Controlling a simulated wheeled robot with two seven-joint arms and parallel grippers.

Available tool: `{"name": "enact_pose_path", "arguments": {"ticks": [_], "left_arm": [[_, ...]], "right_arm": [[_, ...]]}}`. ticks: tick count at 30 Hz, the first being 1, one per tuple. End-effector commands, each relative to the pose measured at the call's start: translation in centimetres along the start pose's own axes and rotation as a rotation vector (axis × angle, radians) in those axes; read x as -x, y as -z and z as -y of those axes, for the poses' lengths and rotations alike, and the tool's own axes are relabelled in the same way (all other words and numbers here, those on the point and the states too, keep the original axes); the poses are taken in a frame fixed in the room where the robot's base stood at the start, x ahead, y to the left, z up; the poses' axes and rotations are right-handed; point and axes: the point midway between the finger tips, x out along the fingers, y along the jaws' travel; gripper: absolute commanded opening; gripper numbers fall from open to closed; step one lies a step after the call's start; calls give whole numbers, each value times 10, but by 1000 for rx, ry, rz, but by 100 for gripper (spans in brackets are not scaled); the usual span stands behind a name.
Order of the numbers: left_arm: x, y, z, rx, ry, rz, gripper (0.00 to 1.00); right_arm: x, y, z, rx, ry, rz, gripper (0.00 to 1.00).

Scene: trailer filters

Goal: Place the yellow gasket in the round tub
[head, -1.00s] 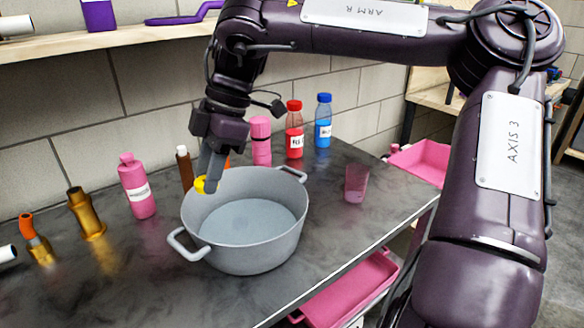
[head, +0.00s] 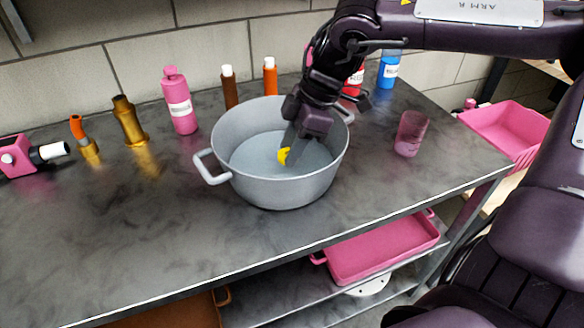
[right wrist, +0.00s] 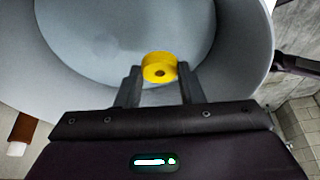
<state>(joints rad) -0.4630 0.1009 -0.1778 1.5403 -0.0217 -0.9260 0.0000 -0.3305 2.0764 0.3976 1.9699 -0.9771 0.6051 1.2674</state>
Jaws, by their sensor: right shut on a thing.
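The yellow gasket (head: 284,155) is a small thick ring with a hole; it also shows in the right wrist view (right wrist: 159,67). My right gripper (head: 288,154) is shut on it, with one finger on each side in the right wrist view (right wrist: 157,78). The round tub (head: 236,178) is a grey two-handled pot on the dark worktop. The gripper reaches down inside the tub's opening with the gasket over the tub's floor. I cannot tell whether the gasket touches the floor. My left gripper is not in view.
Several bottles stand along the wall, including a pink bottle (head: 180,103) and a blue bottle (head: 389,70). A pink translucent cup (head: 410,134) stands right of the tub. A pink tray (head: 383,252) lies on the shelf below. The worktop's front left is clear.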

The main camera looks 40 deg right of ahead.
Motion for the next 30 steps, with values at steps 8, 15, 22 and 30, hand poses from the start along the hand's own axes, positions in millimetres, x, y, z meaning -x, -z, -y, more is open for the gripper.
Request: {"name": "enact_pose_path", "arguments": {"ticks": [8, 15, 22, 30], "left_arm": [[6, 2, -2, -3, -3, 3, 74], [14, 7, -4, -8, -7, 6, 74], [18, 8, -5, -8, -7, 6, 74], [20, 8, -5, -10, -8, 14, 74]], "right_arm": [[-22, -10, 0, -1, 0, 0, 13], [-54, -22, 0, 1, 1, 0, 13], [-55, -23, 0, 1, -1, 0, 13], [-57, -24, 0, 1, -1, 0, 37]]}}
